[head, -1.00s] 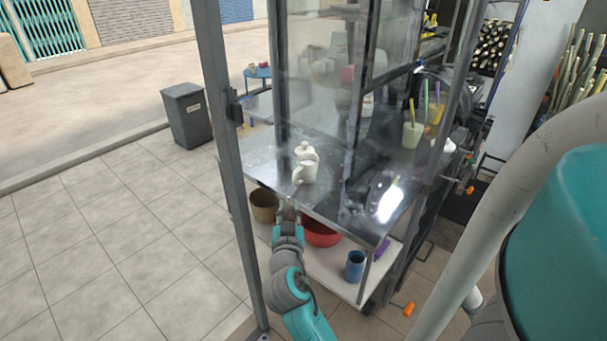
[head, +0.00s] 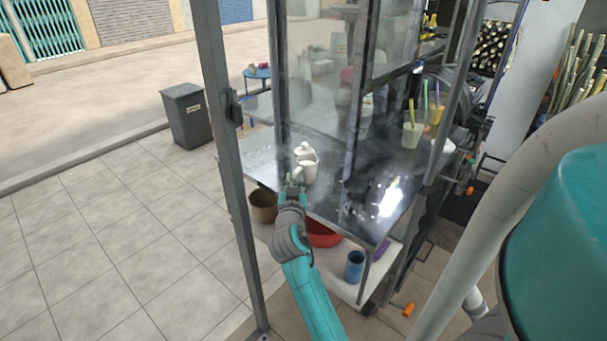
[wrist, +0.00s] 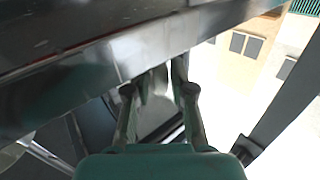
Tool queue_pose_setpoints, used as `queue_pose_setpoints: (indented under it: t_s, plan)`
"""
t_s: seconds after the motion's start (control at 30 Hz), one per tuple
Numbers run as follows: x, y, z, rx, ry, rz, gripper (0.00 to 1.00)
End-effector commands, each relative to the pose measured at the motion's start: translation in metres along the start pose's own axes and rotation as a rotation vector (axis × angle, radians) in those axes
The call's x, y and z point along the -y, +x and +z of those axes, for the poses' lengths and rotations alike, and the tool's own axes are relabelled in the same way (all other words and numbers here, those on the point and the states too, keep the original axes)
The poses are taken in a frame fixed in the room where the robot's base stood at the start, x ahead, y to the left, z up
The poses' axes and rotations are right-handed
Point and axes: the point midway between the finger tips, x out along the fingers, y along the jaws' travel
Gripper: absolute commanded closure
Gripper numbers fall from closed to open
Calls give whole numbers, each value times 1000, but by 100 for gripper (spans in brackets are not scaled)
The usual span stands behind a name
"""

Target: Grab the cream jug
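The cream jug (head: 309,173) stands upright near the front edge of the metal counter (head: 262,160). A second cream, lidded-looking vessel (head: 304,151) is right behind it, partly hidden by it. My gripper (head: 292,186) is at the counter's front edge, just left of and in front of the jug, close to its handle side. In the wrist view my gripper (wrist: 160,84) has its two fingers apart. A pale shape shows between them, too blurred to tell if it is the jug. I cannot tell whether the fingers touch the jug.
A grey upright post (head: 228,160) stands left of my arm. Glass panels rise over the counter. Cups with straws (head: 412,133) stand to the right. On the shelf below are a brown pot (head: 263,206), a red basin (head: 322,236) and a blue cup (head: 354,266).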

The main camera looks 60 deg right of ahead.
Motion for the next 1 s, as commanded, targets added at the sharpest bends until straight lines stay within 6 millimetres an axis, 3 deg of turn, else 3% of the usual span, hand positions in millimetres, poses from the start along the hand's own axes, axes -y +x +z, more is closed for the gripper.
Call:
queue_pose_setpoints:
  t_s: [0.33,0.43,1.0]
  plan:
    - [0,9,0,0,-1,0,77]
    - [0,9,0,0,-1,0,99]
    - [0,9,-2,0,0,0,100]
